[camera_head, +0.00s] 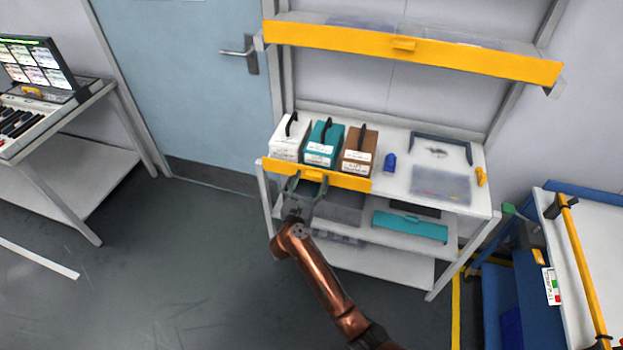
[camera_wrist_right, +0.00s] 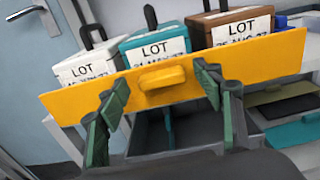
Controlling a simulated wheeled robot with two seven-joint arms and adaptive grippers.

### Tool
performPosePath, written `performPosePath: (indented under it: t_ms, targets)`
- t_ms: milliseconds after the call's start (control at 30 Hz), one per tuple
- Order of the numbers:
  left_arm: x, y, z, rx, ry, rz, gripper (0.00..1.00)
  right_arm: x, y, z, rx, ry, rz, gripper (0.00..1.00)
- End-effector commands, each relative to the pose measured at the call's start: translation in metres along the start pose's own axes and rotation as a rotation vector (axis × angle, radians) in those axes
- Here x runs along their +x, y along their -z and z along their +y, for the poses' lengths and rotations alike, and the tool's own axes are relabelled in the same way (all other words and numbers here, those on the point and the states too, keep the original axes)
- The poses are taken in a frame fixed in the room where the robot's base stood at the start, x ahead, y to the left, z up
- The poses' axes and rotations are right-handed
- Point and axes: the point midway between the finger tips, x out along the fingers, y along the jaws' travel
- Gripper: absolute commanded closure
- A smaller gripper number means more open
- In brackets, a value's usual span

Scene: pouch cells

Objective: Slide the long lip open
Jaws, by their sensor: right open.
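A long yellow lip (camera_head: 470,60) with a small yellow handle (camera_head: 404,44) runs along the front of the upper shelf. A shorter yellow lip (camera_head: 345,180) runs along the front of the middle shelf, below the boxes. It fills the right wrist view (camera_wrist_right: 268,62), where its yellow handle (camera_wrist_right: 163,78) shows. My right gripper (camera_head: 308,181) is open at this shorter lip. In the right wrist view its green fingertips (camera_wrist_right: 162,86) are on either side of the handle; I cannot tell whether they touch the lip. My left gripper is not in view.
White (camera_head: 288,140), teal (camera_head: 321,145) and brown (camera_head: 359,151) boxes with black handles stand behind the shorter lip. A blue object (camera_head: 390,163) and a clear tray (camera_head: 441,186) lie to their right. A teal piece (camera_head: 410,226) lies below. A blue cart (camera_head: 510,285) stands at right.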

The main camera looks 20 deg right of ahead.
Motion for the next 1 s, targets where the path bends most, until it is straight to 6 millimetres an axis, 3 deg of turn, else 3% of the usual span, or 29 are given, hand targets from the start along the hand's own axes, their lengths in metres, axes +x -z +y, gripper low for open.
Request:
performPosePath:
  t_ms: [133, 433, 1000]
  targets:
    - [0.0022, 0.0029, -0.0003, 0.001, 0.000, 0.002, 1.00, 0.0101, 0.0007, -0.0005, -0.001, 0.001, 0.001, 0.39]
    - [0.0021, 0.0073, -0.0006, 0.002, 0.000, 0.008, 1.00, 0.0115, 0.0001, -0.0005, 0.000, 0.001, 0.000, 0.41]
    - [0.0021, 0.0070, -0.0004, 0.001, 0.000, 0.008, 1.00, 0.0111, 0.0002, -0.0001, -0.001, 0.000, 0.000, 0.80]
